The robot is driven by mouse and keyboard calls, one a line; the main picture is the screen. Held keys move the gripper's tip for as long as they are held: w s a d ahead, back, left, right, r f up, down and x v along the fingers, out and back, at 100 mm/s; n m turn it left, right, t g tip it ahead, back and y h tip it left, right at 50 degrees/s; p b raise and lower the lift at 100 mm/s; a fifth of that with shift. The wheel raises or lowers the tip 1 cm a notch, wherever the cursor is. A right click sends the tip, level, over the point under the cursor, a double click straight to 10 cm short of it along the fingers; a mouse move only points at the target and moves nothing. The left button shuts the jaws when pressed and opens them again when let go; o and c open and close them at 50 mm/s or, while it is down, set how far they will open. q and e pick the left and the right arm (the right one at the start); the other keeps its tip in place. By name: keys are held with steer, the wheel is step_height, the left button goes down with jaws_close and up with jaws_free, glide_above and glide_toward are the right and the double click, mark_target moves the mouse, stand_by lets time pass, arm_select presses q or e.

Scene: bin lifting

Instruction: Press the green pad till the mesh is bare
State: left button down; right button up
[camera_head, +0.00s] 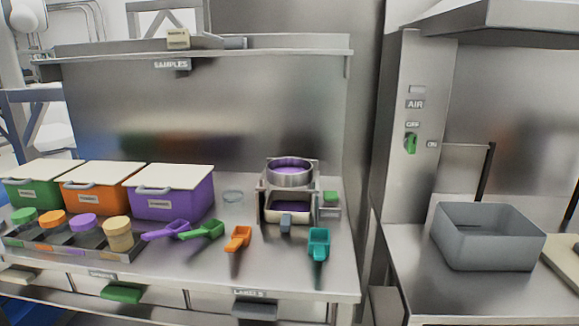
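A round metal sieve (289,173) sits on top of a metal stand at the right part of the bench. Purple material shows inside its rim, covering what I can see of the mesh. A small green pad (331,196) is on a metal block just right of the stand. Under the sieve, a tray with a grey handle (286,222) sits in the stand; its contents are hard to make out. Neither of my grippers is in view.
Green, orange and purple (172,198) lidded bins stand at the left, with several small jars in a rack in front. Purple, green, orange and teal (319,243) scoops lie on the bench. A grey bin (487,236) stands on the right counter, past a gap.

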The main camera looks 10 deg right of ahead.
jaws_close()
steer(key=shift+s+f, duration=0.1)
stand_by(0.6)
